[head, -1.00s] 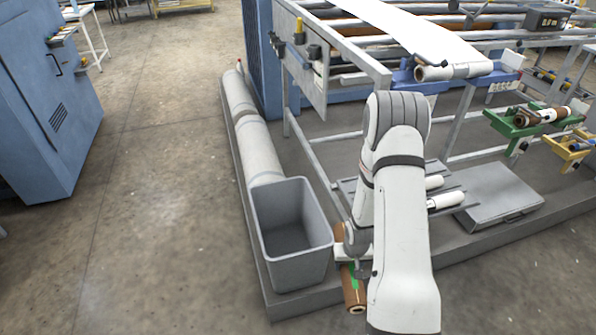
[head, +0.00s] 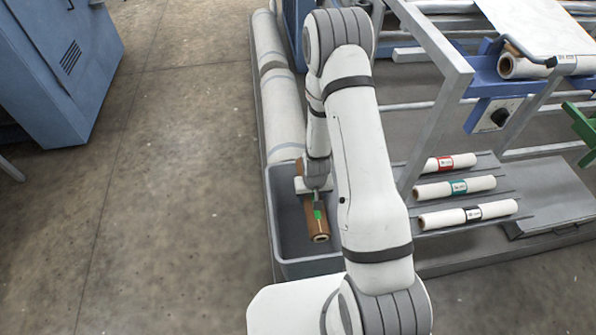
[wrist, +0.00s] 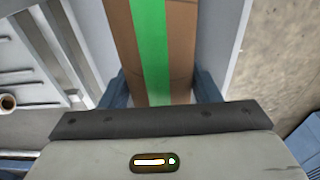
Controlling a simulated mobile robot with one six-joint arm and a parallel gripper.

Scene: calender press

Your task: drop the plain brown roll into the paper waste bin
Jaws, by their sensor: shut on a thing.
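A brown roll (head: 320,222) with a lengthwise green stripe is held by my gripper (head: 316,192). In the wrist view the roll (wrist: 180,45) runs between the two blue fingers (wrist: 160,88), which are closed on its sides. The grey open-topped waste bin (head: 308,269) stands on the floor platform. The roll and gripper are over the bin's opening in the head view. How far the roll's lower end is above or inside the rim is hard to tell. My arm hides the bin's right side.
Long pale rolls (head: 282,110) lie behind the bin. To the right, a rack (head: 505,183) carries white rolls with red, teal and black labels, beside a press frame (head: 440,110). A blue cabinet (head: 60,70) stands at left. The floor left of the bin is clear.

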